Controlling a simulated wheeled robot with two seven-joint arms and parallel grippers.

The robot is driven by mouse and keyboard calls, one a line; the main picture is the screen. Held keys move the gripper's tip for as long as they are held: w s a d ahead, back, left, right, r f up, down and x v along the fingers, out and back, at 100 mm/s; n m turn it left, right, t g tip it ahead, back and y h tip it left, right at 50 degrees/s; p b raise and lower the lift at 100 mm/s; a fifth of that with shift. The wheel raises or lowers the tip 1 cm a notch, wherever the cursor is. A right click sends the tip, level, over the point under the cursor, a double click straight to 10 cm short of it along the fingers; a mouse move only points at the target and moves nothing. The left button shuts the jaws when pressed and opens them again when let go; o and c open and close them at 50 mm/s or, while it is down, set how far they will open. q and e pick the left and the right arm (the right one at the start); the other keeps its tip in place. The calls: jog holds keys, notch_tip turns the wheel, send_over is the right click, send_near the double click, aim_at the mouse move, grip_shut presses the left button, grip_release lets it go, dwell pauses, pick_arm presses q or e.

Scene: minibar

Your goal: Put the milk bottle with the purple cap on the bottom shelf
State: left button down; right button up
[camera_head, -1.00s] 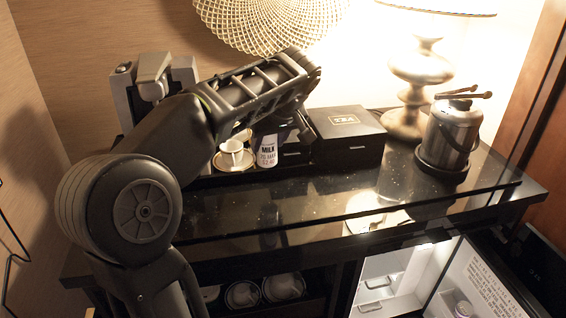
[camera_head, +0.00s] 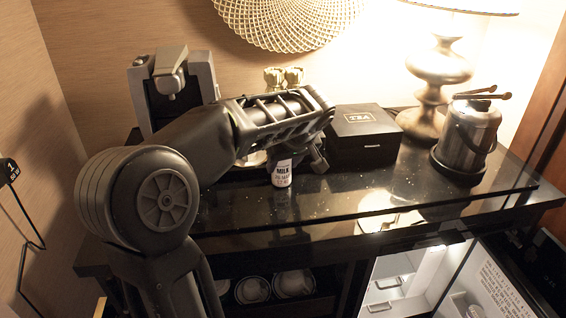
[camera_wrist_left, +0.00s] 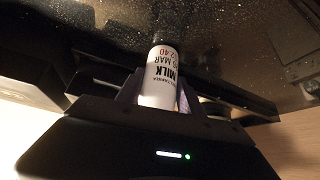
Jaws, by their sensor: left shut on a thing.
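The milk bottle (camera_head: 282,173) is white with a dark "MILK" label. My left gripper (camera_head: 300,162) is shut on the bottle from behind, under the forearm. I cannot tell whether the bottle clears the counter. The open minibar fridge (camera_head: 390,285) is at the lower right, only its upper part in view. My right gripper is out of view.
The black tea box (camera_head: 365,138) stands close right of the gripper. A steel ice bucket (camera_head: 468,140) and a lamp (camera_head: 437,75) are further right. A coffee machine (camera_head: 172,85) is behind my arm. Cups (camera_head: 252,290) sit under the counter. The counter front is clear.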

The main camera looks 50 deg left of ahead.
pick_arm(q)
jog(key=shift+f, duration=0.15)
jog(key=c, duration=0.7)
grip_release()
jog(key=shift+c, duration=0.2)
jog(key=shift+r, duration=0.3)
jog(key=shift+s+d+r, duration=0.1)
jog(key=shift+d+r, duration=0.15)
jog(key=shift+r, duration=0.05)
jog(key=v, duration=1.1)
